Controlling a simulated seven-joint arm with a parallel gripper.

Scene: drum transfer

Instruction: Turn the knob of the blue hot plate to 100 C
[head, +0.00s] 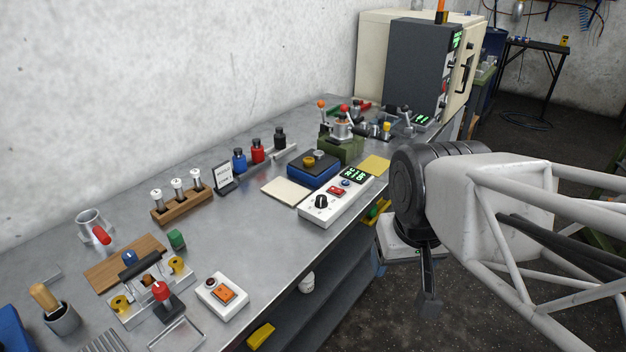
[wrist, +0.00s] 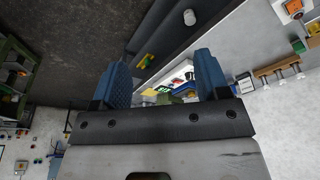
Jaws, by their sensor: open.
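A blue box with a dark top (head: 314,172), which looks like the hot plate, sits on the metal bench with small brass-coloured parts on it. Directly in front is a white control unit (head: 338,204) with a black knob (head: 321,202), a red switch (head: 337,190) and a green-lit display (head: 354,175). The knob's setting and the digits are too small to read. My gripper (head: 430,290) hangs off the bench's front edge, right of the unit and apart from it. In the wrist view its blue fingers (wrist: 164,78) are spread and empty, with the white unit (wrist: 180,73) visible far off between them.
A cream pad (head: 287,191) lies left of the control unit and a yellow pad (head: 375,165) right of it. A green fixture with levers (head: 342,147) stands behind. A white box with an orange switch (head: 222,296) is nearer. Open floor lies under my arm.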

